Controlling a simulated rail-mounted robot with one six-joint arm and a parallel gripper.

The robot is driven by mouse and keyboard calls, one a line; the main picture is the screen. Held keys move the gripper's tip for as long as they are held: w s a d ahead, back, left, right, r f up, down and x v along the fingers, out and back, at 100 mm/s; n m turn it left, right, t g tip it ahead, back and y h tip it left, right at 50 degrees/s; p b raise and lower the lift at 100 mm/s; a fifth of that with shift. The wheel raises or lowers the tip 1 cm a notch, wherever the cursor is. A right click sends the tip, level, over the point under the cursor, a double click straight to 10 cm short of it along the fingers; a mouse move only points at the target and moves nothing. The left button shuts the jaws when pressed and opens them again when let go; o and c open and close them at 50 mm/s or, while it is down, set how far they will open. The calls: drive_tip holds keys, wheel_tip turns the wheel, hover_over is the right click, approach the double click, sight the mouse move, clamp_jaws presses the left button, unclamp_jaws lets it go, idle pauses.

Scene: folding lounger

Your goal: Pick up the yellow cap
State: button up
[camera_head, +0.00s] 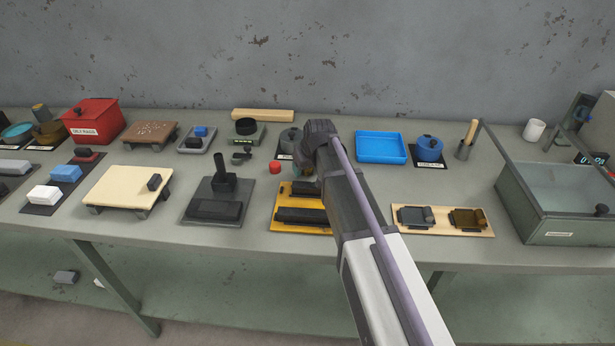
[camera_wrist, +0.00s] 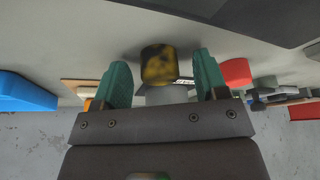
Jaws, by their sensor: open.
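The yellow cap (camera_wrist: 158,64), mottled with dark patches, shows in the wrist view between the two teal fingers of my gripper (camera_wrist: 162,70). The fingers are spread, with a visible gap on either side of the cap. A pale grey round thing (camera_wrist: 166,95) shows just beyond the cap, partly hidden by my gripper. In the head view my arm reaches over the middle of the table and hides the cap and most of the fingers. A red cap (camera_head: 275,167) stands to the left of my gripper and also shows in the wrist view (camera_wrist: 236,72).
A black block on a yellow base (camera_head: 290,228) lies close in front of my gripper. A blue tray (camera_head: 382,147) and a blue pot (camera_head: 429,148) are to the right.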

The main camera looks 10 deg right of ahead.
drive_tip(key=shift+r, duration=0.1)
drive_tip(key=c, duration=1)
wheel_tip(320, 180, up, 10)
drive_tip(key=p, duration=1)
